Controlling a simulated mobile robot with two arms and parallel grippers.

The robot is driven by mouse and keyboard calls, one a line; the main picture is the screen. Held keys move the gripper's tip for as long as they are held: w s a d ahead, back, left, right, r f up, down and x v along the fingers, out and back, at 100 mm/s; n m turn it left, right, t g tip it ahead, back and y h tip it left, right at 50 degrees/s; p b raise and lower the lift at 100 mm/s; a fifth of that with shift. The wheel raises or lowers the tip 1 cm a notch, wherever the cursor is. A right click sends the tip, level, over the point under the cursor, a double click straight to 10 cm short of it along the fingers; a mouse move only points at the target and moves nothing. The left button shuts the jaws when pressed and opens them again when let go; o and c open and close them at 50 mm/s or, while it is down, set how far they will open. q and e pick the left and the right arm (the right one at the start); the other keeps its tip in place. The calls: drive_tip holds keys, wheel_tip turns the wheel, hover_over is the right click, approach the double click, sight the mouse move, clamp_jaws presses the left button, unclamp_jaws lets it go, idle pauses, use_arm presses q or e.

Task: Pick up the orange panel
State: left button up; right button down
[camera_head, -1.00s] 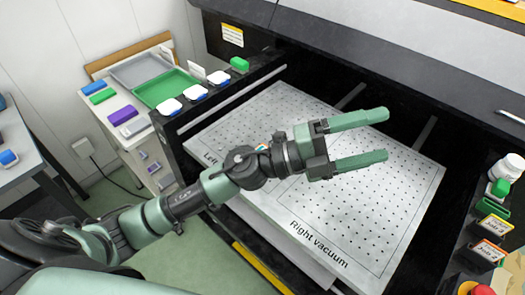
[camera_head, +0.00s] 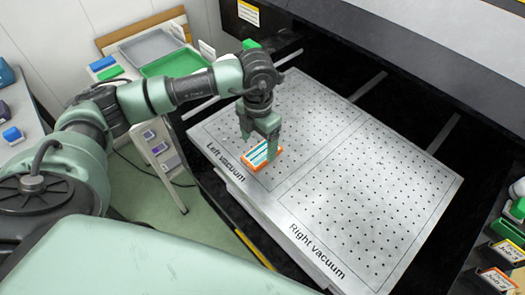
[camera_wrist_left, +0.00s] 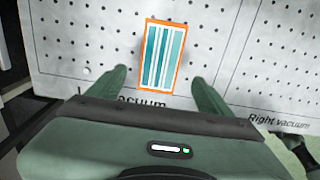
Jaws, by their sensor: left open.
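The orange panel (camera_head: 262,153) is a small flat rectangle with an orange border and teal and white stripes. It lies on the left vacuum area of the perforated metal bed (camera_head: 380,200). My left gripper (camera_head: 258,150) points down over the panel, its green fingers open and partly hiding it. In the left wrist view the panel (camera_wrist_left: 162,57) lies ahead of and between the two spread fingertips (camera_wrist_left: 158,78). The fingers look apart from it; their height above the bed is hard to tell. My right gripper is not in view.
A green tray (camera_head: 170,66) and a grey tray (camera_head: 150,45) stand on a white cart at the back left. The black machine frame borders the bed. Labelled ink items (camera_head: 508,252) stand at the right edge. The right vacuum half is clear.

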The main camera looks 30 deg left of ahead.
use_arm(q)
wheel_tip(320, 180, down, 4)
drive_tip(key=shift+a+r+p, duration=0.15)
drive_tip(key=shift+p, duration=0.6)
drive_tip(key=shift+f, duration=0.45)
drive_tip(key=c, duration=1.5)
drive_tip(key=shift+o, duration=0.2)
drive_tip(key=shift+r, duration=0.5)
wheel_tip(320, 180, up, 18)
drive_tip(key=b, duration=0.9)
hover_over(258, 155)
drive_tip(key=shift+f, duration=2.55)
